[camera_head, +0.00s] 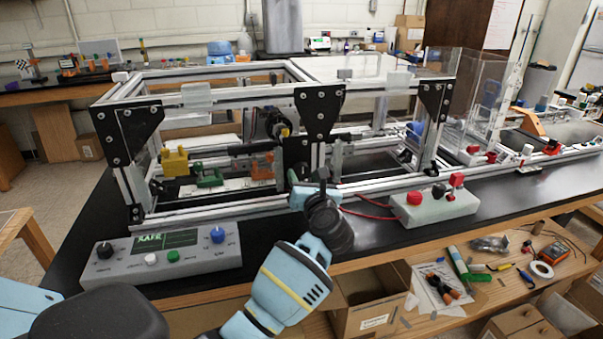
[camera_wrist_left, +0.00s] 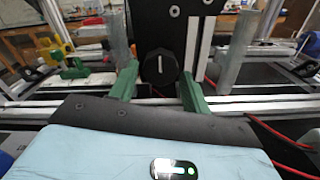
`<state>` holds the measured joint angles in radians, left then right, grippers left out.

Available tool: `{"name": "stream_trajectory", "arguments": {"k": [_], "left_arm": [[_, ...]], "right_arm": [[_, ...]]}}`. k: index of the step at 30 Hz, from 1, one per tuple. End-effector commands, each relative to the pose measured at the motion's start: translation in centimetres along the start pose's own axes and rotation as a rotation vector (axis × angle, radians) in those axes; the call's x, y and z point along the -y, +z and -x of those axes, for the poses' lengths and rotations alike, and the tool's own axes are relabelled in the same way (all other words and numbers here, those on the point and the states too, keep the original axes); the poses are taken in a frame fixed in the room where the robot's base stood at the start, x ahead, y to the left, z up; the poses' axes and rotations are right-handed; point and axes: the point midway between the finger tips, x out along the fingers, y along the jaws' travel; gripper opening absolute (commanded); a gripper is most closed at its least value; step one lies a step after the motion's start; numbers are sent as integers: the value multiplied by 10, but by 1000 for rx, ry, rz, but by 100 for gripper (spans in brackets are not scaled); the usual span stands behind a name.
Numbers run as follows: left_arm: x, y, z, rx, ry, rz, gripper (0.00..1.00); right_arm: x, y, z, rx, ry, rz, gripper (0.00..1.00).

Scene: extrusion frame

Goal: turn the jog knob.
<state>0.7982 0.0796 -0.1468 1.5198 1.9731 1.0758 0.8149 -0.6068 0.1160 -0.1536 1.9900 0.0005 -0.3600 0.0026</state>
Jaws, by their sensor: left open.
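A round black knob (camera_wrist_left: 160,68) with a white pointer line standing nearly upright is mounted on a black plate of the frame, in the left wrist view. My left gripper (camera_wrist_left: 157,77) has its two green fingers spread, one on each side of the knob, with a gap showing on both sides. I cannot tell whether the fingertips reach past the knob's face. In the head view my left gripper (camera_head: 309,180) is at the front of the frame, below its middle black plate (camera_head: 318,108). The knob is hard to make out there. My right gripper is not in view.
A grey control box (camera_head: 195,262) with a screen and several knobs stands at the front left. A pale box with red buttons (camera_head: 432,208) stands right of the gripper, with red cables. The aluminium frame (camera_head: 240,210) rises just behind the gripper. The black bench top between the boxes is fairly clear.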

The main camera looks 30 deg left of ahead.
Motion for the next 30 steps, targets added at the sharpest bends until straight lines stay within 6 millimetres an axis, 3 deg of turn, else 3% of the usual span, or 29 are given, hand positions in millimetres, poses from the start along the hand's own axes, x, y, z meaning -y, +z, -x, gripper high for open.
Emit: {"name": "stream_trajectory", "arguments": {"k": [6, 17, 24, 30], "left_arm": [[0, 0, -23, 1, 0, -2, 48], [0, 0, -27, 0, -1, -1, 48], [0, 0, -27, 0, -1, -1, 16], [3, -3, -26, -4, -4, 52, 16]], "right_arm": [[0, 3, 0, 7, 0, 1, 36], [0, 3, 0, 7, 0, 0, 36], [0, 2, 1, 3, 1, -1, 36], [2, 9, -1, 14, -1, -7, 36]]}}
